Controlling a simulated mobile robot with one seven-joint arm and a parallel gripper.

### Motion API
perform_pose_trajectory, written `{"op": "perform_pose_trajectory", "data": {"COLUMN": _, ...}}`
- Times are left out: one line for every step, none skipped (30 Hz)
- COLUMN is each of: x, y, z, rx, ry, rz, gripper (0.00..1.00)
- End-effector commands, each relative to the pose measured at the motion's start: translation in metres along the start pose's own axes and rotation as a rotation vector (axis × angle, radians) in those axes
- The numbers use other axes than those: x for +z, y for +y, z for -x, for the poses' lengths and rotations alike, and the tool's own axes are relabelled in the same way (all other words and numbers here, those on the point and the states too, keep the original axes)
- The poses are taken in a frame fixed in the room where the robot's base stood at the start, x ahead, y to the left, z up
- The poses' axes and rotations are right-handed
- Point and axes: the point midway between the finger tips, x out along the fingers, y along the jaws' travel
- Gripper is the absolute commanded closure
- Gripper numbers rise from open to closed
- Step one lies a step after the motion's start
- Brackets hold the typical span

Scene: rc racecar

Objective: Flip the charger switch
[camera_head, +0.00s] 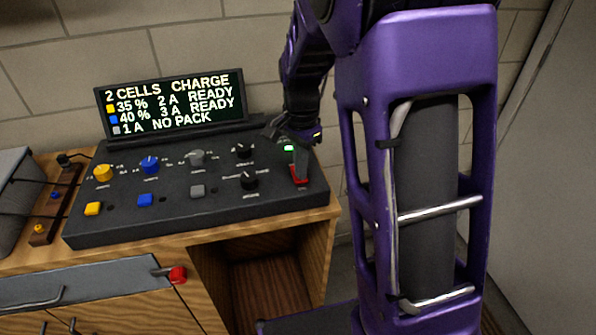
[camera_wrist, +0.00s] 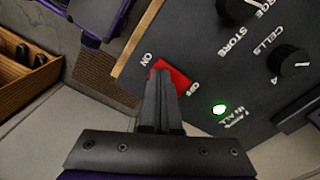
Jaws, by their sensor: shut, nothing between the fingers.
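The charger is a dark sloped panel (camera_head: 125,210) on the wooden cabinet. Its red switch (camera_head: 299,181) is at the panel's right end, below a lit green light (camera_head: 289,149). In the wrist view the red switch (camera_wrist: 180,78) lies between the ON and OFF labels. My gripper (camera_wrist: 164,78) is shut and empty, its fingertips over the switch and hiding part of it. I cannot tell whether they touch it or which way the switch is tilted. In the head view my gripper is at the panel's right end, partly hidden by my arm.
The display (camera_head: 170,105) reads "2 CELLS CHARGE", two packs READY and one NO PACK. Black knobs (camera_head: 249,180) sit left of the switch; yellow, blue and grey knobs and buttons are farther left. A brick wall stands behind. A red-tipped lever (camera_head: 177,275) is on the cabinet front.

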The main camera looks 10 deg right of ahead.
Motion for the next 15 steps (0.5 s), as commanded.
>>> {"op": "perform_pose_trajectory", "data": {"x": 0.0, "y": 0.0, "z": 0.002, "rx": 0.0, "ry": 0.0, "rz": 0.0, "gripper": 1.0}}
{"op": "perform_pose_trajectory", "data": {"x": 0.0, "y": 0.0, "z": 0.003, "rx": 0.0, "ry": 0.001, "rz": 0.0, "gripper": 1.0}}
{"op": "perform_pose_trajectory", "data": {"x": 0.0, "y": 0.0, "z": 0.006, "rx": 0.0, "ry": 0.001, "rz": 0.0, "gripper": 1.0}}
{"op": "perform_pose_trajectory", "data": {"x": 0.0, "y": 0.0, "z": 0.008, "rx": 0.0, "ry": 0.001, "rz": 0.0, "gripper": 1.0}}
{"op": "perform_pose_trajectory", "data": {"x": 0.0, "y": 0.0, "z": 0.01, "rx": 0.0, "ry": 0.001, "rz": 0.0, "gripper": 1.0}}
{"op": "perform_pose_trajectory", "data": {"x": 0.0, "y": 0.0, "z": 0.014, "rx": -0.001, "ry": 0.001, "rz": 0.0, "gripper": 1.0}}
{"op": "perform_pose_trajectory", "data": {"x": 0.0, "y": 0.0, "z": 0.017, "rx": -0.001, "ry": 0.001, "rz": 0.0, "gripper": 1.0}}
{"op": "perform_pose_trajectory", "data": {"x": 0.0, "y": 0.0, "z": 0.019, "rx": -0.001, "ry": 0.001, "rz": 0.0, "gripper": 1.0}}
{"op": "perform_pose_trajectory", "data": {"x": 0.0, "y": 0.0, "z": 0.022, "rx": -0.001, "ry": 0.001, "rz": 0.0, "gripper": 1.0}}
{"op": "perform_pose_trajectory", "data": {"x": 0.0, "y": 0.0, "z": 0.025, "rx": -0.001, "ry": 0.001, "rz": 0.0, "gripper": 1.0}}
{"op": "perform_pose_trajectory", "data": {"x": 0.0, "y": 0.0, "z": 0.027, "rx": -0.001, "ry": 0.001, "rz": 0.0, "gripper": 1.0}}
{"op": "perform_pose_trajectory", "data": {"x": 0.0, "y": 0.0, "z": 0.03, "rx": -0.001, "ry": 0.001, "rz": 0.0, "gripper": 1.0}}
{"op": "perform_pose_trajectory", "data": {"x": 0.0, "y": 0.0, "z": 0.033, "rx": -0.001, "ry": 0.001, "rz": 0.0, "gripper": 1.0}}
{"op": "perform_pose_trajectory", "data": {"x": 0.0, "y": 0.0, "z": 0.035, "rx": -0.001, "ry": 0.001, "rz": 0.0, "gripper": 1.0}}
{"op": "perform_pose_trajectory", "data": {"x": 0.0, "y": 0.0, "z": 0.038, "rx": -0.001, "ry": 0.001, "rz": 0.0, "gripper": 1.0}}
